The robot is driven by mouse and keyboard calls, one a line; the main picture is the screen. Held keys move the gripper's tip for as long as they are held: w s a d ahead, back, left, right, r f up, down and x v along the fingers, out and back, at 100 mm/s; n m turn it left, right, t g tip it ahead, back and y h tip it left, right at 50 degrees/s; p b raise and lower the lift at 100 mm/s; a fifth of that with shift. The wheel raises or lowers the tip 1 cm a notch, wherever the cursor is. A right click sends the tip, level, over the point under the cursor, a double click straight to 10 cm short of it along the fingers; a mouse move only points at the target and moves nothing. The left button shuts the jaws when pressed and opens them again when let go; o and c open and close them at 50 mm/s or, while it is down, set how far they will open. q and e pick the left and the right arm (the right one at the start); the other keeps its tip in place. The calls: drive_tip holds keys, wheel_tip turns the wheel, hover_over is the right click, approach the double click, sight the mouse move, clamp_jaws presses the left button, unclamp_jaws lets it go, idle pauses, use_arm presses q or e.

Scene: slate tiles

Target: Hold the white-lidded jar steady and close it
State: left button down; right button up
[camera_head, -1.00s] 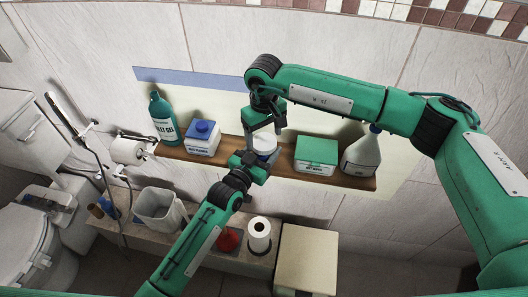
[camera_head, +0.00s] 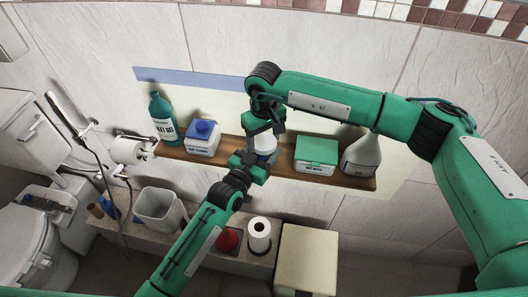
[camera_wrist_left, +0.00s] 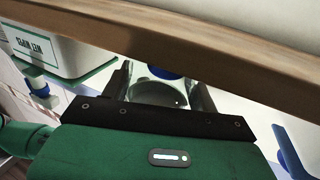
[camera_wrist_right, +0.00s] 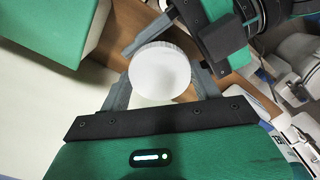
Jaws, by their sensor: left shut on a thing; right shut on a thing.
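The jar (camera_head: 268,147) stands upright in front of the shelf's middle, with some blue on it. My left gripper (camera_head: 258,160) is shut around the jar from the front and below. In the left wrist view the jar (camera_wrist_left: 155,98) is between its fingers, with a blue patch behind. The round white lid (camera_head: 262,129) is above the jar body, between the fingers of my right gripper (camera_head: 265,122), which comes from above. The right wrist view shows the lid's flat top (camera_wrist_right: 160,70) between both fingers. I cannot tell whether the lid touches the jar's rim.
The wooden shelf (camera_head: 225,155) also holds a teal bottle (camera_head: 162,120), a blue-and-white box (camera_head: 203,138), a green-topped box (camera_head: 317,153) and a grey-white bottle (camera_head: 362,153). Below are a bin (camera_head: 159,209), a paper roll (camera_head: 259,236) and a pale box (camera_head: 306,260).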

drive_tip(key=m, duration=0.8)
drive_tip(key=shift+m, duration=0.4)
drive_tip(key=m, duration=0.7)
drive_tip(key=shift+m, duration=0.4)
drive_tip(key=m, duration=0.4)
drive_tip(key=shift+m, duration=0.4)
drive_tip(key=m, duration=1)
drive_tip(key=shift+f+m, duration=0.1)
drive_tip(key=shift+m, duration=0.3)
